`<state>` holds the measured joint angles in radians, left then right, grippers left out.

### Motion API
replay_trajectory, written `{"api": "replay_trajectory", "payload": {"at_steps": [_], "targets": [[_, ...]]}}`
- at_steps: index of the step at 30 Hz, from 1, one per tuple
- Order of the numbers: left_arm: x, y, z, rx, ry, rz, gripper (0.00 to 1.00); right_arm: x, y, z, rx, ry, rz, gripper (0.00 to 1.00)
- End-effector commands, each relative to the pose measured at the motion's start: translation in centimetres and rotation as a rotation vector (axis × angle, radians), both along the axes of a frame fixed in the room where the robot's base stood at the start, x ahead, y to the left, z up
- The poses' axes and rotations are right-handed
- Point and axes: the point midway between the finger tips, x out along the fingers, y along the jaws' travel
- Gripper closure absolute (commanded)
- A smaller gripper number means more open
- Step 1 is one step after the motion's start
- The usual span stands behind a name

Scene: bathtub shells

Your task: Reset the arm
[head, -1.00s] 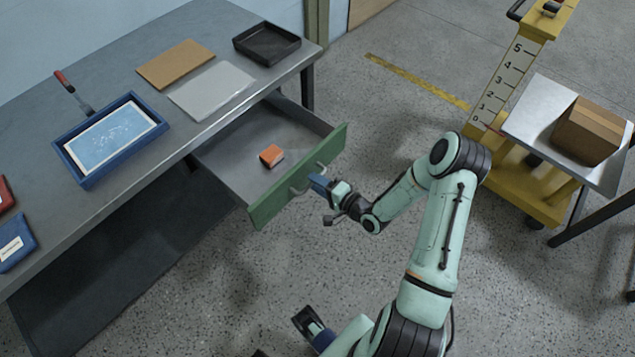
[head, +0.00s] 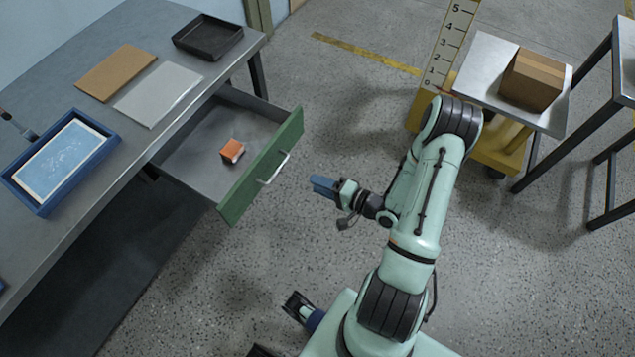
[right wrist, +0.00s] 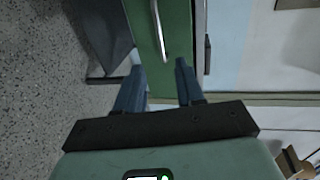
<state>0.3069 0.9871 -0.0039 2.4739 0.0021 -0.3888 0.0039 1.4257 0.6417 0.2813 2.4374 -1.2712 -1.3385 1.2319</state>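The grey drawer with a green front (head: 262,168) stands pulled out from the workbench, with an orange-topped block (head: 232,151) inside. My right gripper (head: 322,186) is to the right of the drawer's metal handle (head: 273,168), clear of it, above the floor. In the right wrist view my right gripper (right wrist: 157,75) has its two blue fingers spread with nothing between them. The green drawer front (right wrist: 178,35) and handle (right wrist: 159,30) lie ahead of the fingers.
The workbench (head: 130,140) holds a blue-framed tray (head: 22,203), a brown board (head: 116,72), a pale sheet (head: 157,95) and a black tray (head: 207,36). A cardboard box (head: 531,79) sits on a metal table (head: 478,68) beside a yellow scaled stand (head: 447,45). Open floor surrounds my right gripper.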

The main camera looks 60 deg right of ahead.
Motion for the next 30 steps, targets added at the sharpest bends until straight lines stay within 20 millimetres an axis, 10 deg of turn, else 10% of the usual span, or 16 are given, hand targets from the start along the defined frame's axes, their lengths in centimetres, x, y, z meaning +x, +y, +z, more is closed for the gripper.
{"api": "replay_trajectory", "payload": {"at_steps": [17,23,30], "targets": [[0.1,0.0,0.6,-0.001,-0.002,0.0,0.57,1.1,1.4,-1.5,-0.035,0.068,0.023,0.62],[0.7,0.0,2.8,-0.001,-0.008,0.0,0.57,2.8,8.5,-7.5,-0.202,0.381,0.209,0.62],[1.8,0.0,5.7,-0.001,-0.018,-0.001,0.57,-2.0,19.6,-12.3,-0.429,0.783,0.686,0.62]]}}
